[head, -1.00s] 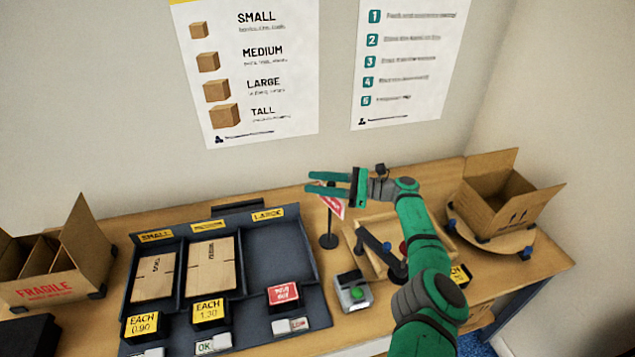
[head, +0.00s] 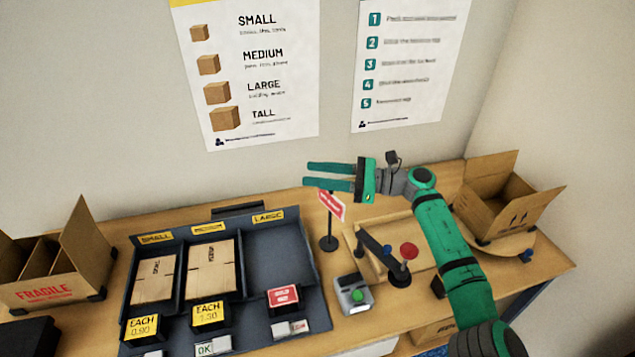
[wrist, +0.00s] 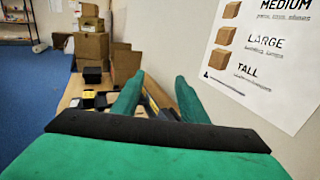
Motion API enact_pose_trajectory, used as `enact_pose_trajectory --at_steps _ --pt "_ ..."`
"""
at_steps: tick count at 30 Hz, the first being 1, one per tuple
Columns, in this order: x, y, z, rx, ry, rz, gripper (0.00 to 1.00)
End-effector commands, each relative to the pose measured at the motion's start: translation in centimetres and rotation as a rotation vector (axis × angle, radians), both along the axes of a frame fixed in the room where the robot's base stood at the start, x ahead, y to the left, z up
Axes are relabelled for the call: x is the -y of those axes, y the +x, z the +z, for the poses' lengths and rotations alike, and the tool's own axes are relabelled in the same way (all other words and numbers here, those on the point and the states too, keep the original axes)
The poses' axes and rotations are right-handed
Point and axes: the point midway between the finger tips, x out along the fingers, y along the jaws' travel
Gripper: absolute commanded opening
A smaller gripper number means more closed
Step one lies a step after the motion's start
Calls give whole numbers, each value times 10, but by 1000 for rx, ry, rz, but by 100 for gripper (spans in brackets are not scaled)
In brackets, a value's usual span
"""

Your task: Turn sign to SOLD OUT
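A small red-and-white sign (head: 331,205) hangs on a black post (head: 329,241) behind the counter's middle; its lettering is too small to read. A red block (head: 283,297) with white lettering stands at the front of the LARGE bin; earlier it appears to read SOLD OUT. My gripper (head: 308,175) is just above the hanging sign in the head view, fingers apart and pointing left. I see nothing between them. Contact with the sign cannot be told. In the wrist view my gripper (wrist: 155,90) is also open; the sign cannot be made out there.
The small bin (head: 152,277) and medium bin (head: 210,268) hold flat cartons; the large bin (head: 278,251) is empty. A green-button box (head: 353,295) and a red-knobbed lever (head: 408,251) stand near the post. An open carton (head: 495,205) is at right, a FRAGILE box (head: 50,270) at left.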

Motion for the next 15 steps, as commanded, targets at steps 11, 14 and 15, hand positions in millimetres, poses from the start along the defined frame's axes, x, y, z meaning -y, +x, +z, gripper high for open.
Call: enact_pose_trajectory --at_steps 11,14,15 --pt "3 -52 24 3 1 -1 40" --pt "3 -62 28 2 0 0 40" --pt "3 -64 29 2 0 -1 40"
